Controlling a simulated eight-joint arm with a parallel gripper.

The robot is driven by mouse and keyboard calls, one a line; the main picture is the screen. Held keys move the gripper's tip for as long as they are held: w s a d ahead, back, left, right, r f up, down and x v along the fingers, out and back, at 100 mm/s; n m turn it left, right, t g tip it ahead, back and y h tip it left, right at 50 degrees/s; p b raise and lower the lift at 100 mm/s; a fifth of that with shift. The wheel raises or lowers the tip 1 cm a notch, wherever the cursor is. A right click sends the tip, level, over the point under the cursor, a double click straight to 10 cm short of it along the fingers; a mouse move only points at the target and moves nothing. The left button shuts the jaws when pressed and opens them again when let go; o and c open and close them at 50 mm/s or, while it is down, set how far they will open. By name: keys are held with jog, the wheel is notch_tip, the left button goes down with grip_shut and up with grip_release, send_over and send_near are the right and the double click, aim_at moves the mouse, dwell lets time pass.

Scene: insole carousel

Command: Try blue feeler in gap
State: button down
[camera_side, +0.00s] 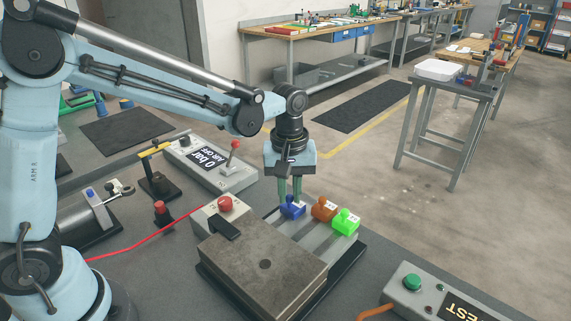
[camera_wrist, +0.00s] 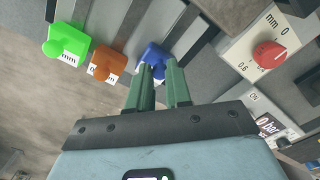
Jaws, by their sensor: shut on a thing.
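My gripper (camera_side: 291,194) points down with its green fingers shut on the blue feeler (camera_side: 293,211), at the knob end. In the wrist view, the fingertips (camera_wrist: 163,72) meet the blue feeler (camera_wrist: 153,55), partly hiding it. The blue feeler appears to sit at its place in the row on the grey slotted rack. An orange feeler (camera_side: 324,208) and a green feeler (camera_side: 346,222) stand beside it to the right. A flat grey metal block (camera_side: 262,262) lies in front of the feelers. I cannot make out the gap itself.
A box with a red knob (camera_side: 226,204) stands left of the feelers; its dial reads mm in the wrist view (camera_wrist: 269,55). A pressure panel (camera_side: 208,160) with a red lever is behind. A green-button box (camera_side: 412,282) is at front right. A red hose (camera_side: 150,235) crosses the left.

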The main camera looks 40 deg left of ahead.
jog(key=shift+s, duration=0.25)
jog(key=c, duration=1.1)
grip_release()
jog(key=shift+o, duration=0.2)
jog(key=shift+w, duration=0.1)
notch_tip(320, 180, up, 12)
jog(key=s+a+f+m+t, duration=0.3)
jog(key=s+m, duration=0.1)
jog(key=s, duration=0.2)
jog(key=s+a+f+m+t, duration=0.3)
jog(key=s+a+m+t, duration=0.1)
jog(key=s+m, duration=0.1)
jog(key=shift+s+a, duration=0.25)
jog(key=shift+s, duration=0.2)
